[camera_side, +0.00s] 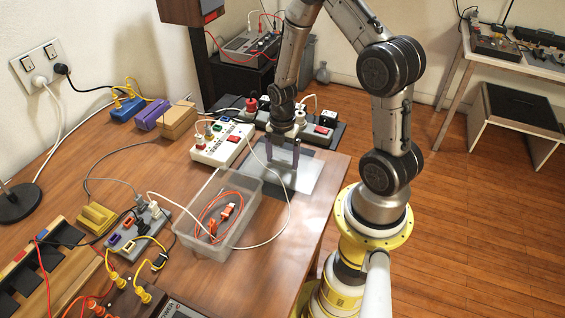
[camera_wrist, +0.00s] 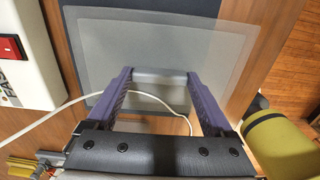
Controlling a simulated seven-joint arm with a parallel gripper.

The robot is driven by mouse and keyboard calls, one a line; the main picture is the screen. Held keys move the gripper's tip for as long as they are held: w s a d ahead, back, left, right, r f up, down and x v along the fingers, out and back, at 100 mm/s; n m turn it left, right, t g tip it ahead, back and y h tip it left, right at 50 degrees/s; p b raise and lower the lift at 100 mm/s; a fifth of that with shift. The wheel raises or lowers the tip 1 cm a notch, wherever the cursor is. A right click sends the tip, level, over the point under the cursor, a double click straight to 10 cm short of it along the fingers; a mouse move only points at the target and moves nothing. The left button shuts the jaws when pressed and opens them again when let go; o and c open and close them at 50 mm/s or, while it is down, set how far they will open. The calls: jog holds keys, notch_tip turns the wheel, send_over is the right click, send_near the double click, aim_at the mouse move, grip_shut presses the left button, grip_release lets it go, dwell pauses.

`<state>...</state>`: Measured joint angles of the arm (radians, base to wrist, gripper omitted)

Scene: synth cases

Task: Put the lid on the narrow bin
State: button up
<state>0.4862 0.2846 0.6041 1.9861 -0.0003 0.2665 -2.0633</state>
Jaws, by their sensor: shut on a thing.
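The lid is a clear, pale sheet (camera_wrist: 215,50) with a grey block-like handle (camera_wrist: 160,88) in the wrist view. My gripper (camera_wrist: 160,80) has its two purple fingers on either side of this handle and is shut on it. In the side view my gripper (camera_side: 284,165) points down at the lid (camera_side: 301,180), near the table's right edge. I cannot tell how far the lid is above the table. The narrow bin (camera_side: 241,238) is a clear, open-topped box to the left of and nearer than my gripper. Orange cable (camera_side: 226,212) lies inside it.
A dark grey mat (camera_wrist: 82,58) lies beneath the lid. A white cable (camera_side: 288,222) loops from near the bin towards my gripper. A white power strip (camera_side: 222,143) stands behind the bin, and a grey one (camera_side: 137,226) stands to its left. Bare table lies right of the bin.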

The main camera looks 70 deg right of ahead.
aim_at(283, 161)
notch_tip(283, 161, up, 8)
jog(key=shift+r, duration=0.25)
jog(key=w+a+r+m, duration=0.2)
jog(key=w+a+m, duration=0.2)
jog(key=a+m, duration=0.5)
jog(key=w+a+r+m, duration=0.25)
jog(key=a+m, duration=0.35)
jog(key=m, duration=0.5)
jog(key=a+n, duration=0.2)
jog(key=a, duration=0.6)
jog(key=shift+w+d+f, duration=0.15)
jog(key=shift+f, duration=1.2)
jog(key=shift+w+d+f, duration=0.15)
jog(key=shift+f, duration=1.2)
jog(key=shift+f, duration=0.95)
